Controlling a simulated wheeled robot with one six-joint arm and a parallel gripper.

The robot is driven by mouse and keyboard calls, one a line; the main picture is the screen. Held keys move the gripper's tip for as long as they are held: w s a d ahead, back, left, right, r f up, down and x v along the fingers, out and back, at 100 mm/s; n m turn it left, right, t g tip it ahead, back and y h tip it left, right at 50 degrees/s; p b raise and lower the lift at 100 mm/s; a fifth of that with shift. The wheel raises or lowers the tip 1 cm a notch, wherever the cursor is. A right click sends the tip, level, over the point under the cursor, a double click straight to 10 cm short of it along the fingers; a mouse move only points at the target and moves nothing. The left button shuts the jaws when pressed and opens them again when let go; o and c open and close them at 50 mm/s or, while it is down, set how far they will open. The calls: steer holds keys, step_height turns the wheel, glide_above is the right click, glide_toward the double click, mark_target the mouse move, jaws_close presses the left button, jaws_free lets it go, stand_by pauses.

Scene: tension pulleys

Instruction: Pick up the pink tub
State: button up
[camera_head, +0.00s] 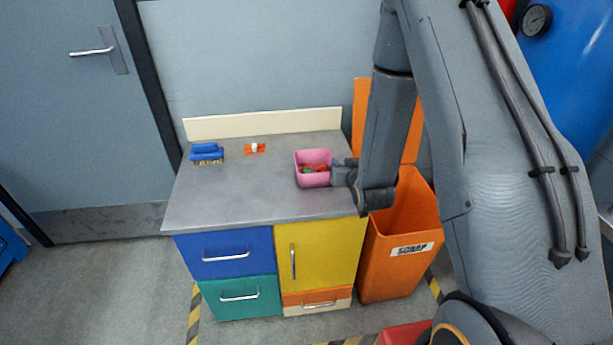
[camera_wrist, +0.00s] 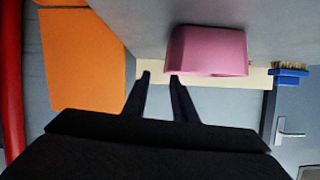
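The pink tub (camera_head: 314,180) stands upright on the grey worktop of the cabinet, near its right side, with small red and green pieces inside. In the wrist view the tub (camera_wrist: 208,50) appears upside down, right of the fingers. My gripper (camera_head: 337,174) is just right of the tub in the head view. In the wrist view my gripper (camera_wrist: 160,77) has its two fingers apart with background between them. The right finger's tip overlaps the tub's rim corner; I cannot tell whether it touches. The left finger is clear of the tub.
A blue brush (camera_head: 207,152) and an orange-and-white piece (camera_head: 255,148) lie at the back left of the worktop (camera_head: 235,190). An orange scrap bin (camera_head: 400,265) stands right of the cabinet. The worktop's middle and front left are free.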

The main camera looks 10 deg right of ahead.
steer(key=w, duration=0.1)
steer(key=w+a+f+p, duration=0.1)
steer(key=w, duration=0.1)
steer(key=shift+f, duration=0.2)
steer(key=shift+p+x, duration=0.55)
steer(key=shift+x, duration=1.55)
steer(key=shift+a+f, duration=0.1)
jaws_close()
